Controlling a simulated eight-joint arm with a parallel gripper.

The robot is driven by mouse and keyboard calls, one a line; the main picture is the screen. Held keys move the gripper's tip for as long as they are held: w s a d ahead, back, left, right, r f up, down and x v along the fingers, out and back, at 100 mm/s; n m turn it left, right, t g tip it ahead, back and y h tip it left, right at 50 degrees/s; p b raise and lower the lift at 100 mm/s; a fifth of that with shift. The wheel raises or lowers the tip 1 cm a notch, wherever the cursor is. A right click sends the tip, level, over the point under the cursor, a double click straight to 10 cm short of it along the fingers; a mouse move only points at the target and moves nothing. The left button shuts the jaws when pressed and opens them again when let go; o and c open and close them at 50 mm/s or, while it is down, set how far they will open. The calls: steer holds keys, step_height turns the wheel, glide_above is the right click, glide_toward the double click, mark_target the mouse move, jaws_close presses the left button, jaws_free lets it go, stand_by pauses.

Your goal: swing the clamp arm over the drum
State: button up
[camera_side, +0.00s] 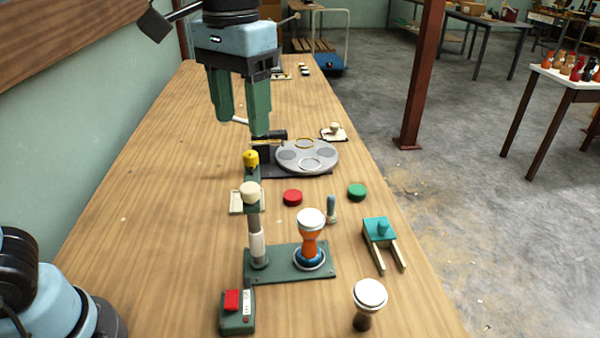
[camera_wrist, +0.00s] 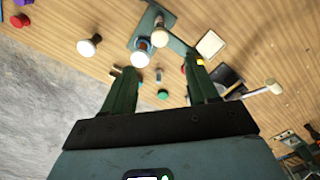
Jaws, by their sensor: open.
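The clamp arm (camera_side: 252,177) is a green bar on top of a post (camera_side: 257,243), pointing away from the side camera, off to one side of the drum. A yellow knob (camera_side: 251,158) is at its far end and a cream knob (camera_side: 249,192) above the post. The drum (camera_side: 310,240), orange and blue with a white head, stands upright on the same green base plate (camera_side: 290,276). My gripper (camera_side: 243,126) is open and empty, above and beyond the yellow knob. In the wrist view the right finger partly hides the yellow knob (camera_wrist: 200,62).
A grey turntable (camera_side: 306,157) lies beyond the clamp. Red (camera_side: 292,198) and green (camera_side: 357,191) discs, a blue-grey peg (camera_side: 331,209) and a teal fixture (camera_side: 380,235) lie right. A second white-headed drum (camera_side: 369,302) and a red-button box (camera_side: 237,312) are in front. The table's left is clear.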

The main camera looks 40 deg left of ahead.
mark_target(249, 186)
step_height(249, 186, down, 12)
steer(key=shift+r, duration=0.1)
stand_by(0.5)
jaws_close()
stand_by(0.3)
